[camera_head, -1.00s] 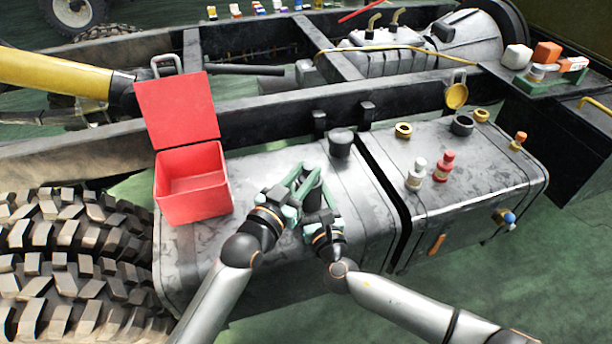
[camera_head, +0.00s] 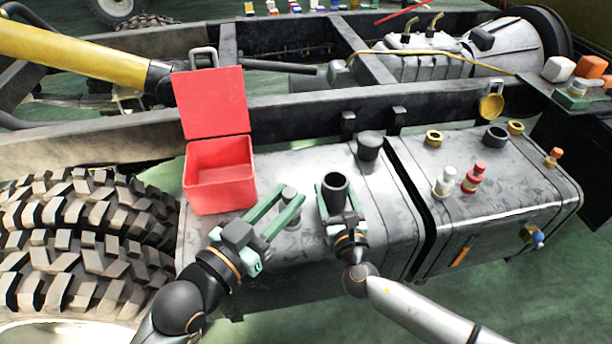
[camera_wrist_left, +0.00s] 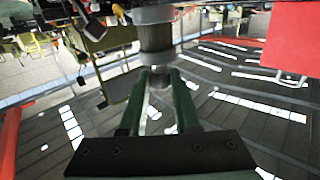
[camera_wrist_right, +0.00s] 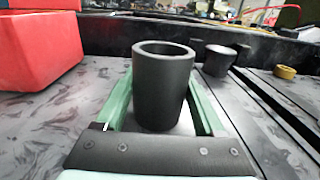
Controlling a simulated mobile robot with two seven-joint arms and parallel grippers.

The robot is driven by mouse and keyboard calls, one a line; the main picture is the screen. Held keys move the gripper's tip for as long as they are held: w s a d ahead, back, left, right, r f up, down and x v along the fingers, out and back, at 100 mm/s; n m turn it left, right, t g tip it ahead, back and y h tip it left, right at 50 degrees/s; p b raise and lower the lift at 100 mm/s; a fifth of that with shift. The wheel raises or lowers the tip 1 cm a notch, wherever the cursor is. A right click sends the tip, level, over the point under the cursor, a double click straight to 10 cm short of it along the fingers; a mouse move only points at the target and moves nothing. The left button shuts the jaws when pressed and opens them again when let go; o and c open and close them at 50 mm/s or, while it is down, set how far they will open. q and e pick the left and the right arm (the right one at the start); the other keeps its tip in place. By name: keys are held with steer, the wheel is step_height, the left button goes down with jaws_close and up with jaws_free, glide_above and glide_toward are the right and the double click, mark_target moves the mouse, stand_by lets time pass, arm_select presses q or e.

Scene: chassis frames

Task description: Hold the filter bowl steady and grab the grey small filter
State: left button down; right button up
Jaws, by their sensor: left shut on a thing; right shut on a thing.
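The filter bowl (camera_head: 335,188) is a dark, open-topped cylinder standing upright on the grey tank. My right gripper (camera_head: 337,198) is shut around it; in the right wrist view the bowl (camera_wrist_right: 163,90) stands between the green fingers and its rim is open. My left gripper (camera_head: 288,208) is to the left of the bowl and apart from it, shut on the small grey filter (camera_head: 290,194). In the left wrist view the filter (camera_wrist_left: 156,42) shows between the fingertips, with a wider grey end. The filter's far side is hidden.
An open red box (camera_head: 221,186) stands on the tank (camera_head: 392,212) just left of my left gripper. A dark cap (camera_head: 369,147) is behind the bowl. White (camera_head: 444,183) and red (camera_head: 474,179) fittings stand on the right tank. A large tyre (camera_head: 75,255) is at left.

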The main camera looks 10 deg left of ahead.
arm_select(q)
steer(key=shift+v, duration=1.3)
arm_select(e)
steer(key=o, duration=1.6)
steer(key=shift+c, duration=0.2)
steer(key=shift+s, duration=0.1)
